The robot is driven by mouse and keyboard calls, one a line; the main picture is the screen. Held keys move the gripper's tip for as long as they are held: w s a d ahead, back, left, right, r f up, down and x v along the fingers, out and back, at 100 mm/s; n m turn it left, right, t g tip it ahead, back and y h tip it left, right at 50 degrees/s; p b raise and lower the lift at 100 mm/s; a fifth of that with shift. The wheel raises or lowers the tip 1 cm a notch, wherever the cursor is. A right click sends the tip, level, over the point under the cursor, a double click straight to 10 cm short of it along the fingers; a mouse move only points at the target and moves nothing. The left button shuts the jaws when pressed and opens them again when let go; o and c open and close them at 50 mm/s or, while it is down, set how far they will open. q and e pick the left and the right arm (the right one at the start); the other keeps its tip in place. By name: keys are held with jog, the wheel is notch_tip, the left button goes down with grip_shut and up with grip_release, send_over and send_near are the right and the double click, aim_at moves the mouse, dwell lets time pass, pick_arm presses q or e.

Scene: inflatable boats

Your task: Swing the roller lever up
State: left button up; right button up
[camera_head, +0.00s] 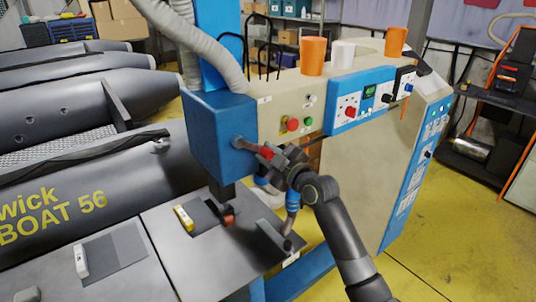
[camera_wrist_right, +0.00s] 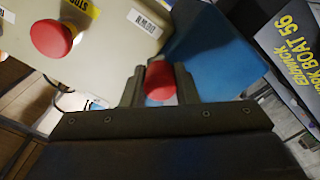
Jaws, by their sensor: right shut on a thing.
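The roller lever (camera_head: 250,147) comes out of the side of the blue machine head (camera_head: 215,150) and ends in a red knob (camera_head: 266,153). It points to the right and slightly down. My right gripper (camera_head: 273,156) is shut on the red knob at the lever's end. In the right wrist view the red knob (camera_wrist_right: 160,82) sits between the two fingers, in front of the blue housing (camera_wrist_right: 210,50). The lever's shaft is hidden there. My left gripper is not in view.
A red stop button (camera_head: 292,125) is on the beige panel just above my right gripper. A grey worktable (camera_head: 180,250) lies below, with grey inflatable boats (camera_head: 80,185) on the left.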

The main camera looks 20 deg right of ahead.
grip_shut()
